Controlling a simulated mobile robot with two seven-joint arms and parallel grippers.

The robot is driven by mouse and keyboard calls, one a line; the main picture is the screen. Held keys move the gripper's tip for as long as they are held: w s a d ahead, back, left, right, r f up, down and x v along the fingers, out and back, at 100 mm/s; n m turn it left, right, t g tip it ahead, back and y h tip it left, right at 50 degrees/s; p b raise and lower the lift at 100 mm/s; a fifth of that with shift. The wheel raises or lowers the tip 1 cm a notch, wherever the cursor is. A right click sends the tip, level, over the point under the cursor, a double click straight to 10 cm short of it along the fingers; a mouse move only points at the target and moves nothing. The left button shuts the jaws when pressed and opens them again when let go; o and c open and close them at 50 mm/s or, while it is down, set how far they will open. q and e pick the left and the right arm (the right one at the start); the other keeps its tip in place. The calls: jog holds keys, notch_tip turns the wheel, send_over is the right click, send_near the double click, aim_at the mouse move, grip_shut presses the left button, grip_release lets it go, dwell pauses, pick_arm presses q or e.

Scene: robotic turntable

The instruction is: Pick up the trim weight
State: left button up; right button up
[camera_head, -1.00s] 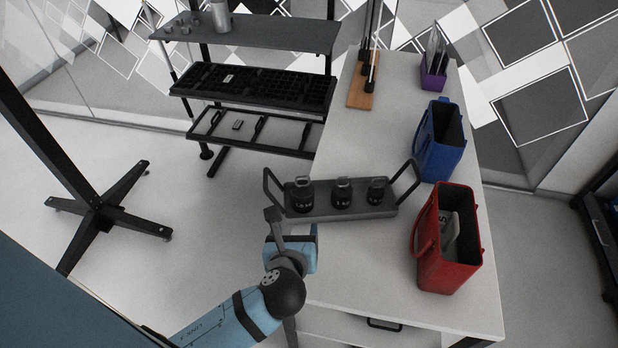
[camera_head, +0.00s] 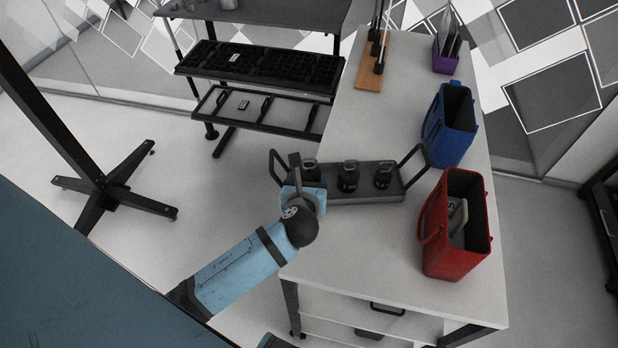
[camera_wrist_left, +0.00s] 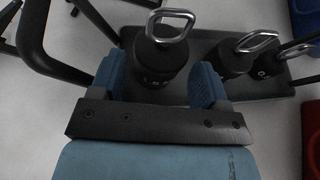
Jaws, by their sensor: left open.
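Three black weights with metal loop handles stand in a row on a dark grey tray (camera_head: 368,197) with upright end handles. They are the left weight (camera_head: 311,172), the middle weight (camera_head: 348,177) and the right weight (camera_head: 383,176). I cannot tell which is named the trim weight. My left gripper (camera_head: 300,172) is at the tray's left end, partly covering the left weight. In the left wrist view, its blue fingers (camera_wrist_left: 157,84) are open on either side of the near part of the left weight (camera_wrist_left: 160,64), and that weight's loop rises beyond them. My right gripper is not in view.
A red bag (camera_head: 432,240) with a grey item inside and a blue bag (camera_head: 440,140) stand right of the tray on the white table (camera_head: 345,265). A wooden rack (camera_head: 371,76) and purple holder (camera_head: 445,62) are farther back. A dark shelf unit (camera_head: 255,65) stands at left.

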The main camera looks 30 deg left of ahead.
aim_at(309, 173)
pick_arm(q)
jog(key=x, duration=0.3)
jog(key=shift+w+f, duration=0.2)
jog(key=shift+w, duration=0.05)
jog(key=shift+c, duration=0.2)
grip_shut()
jog(key=shift+r, duration=0.2)
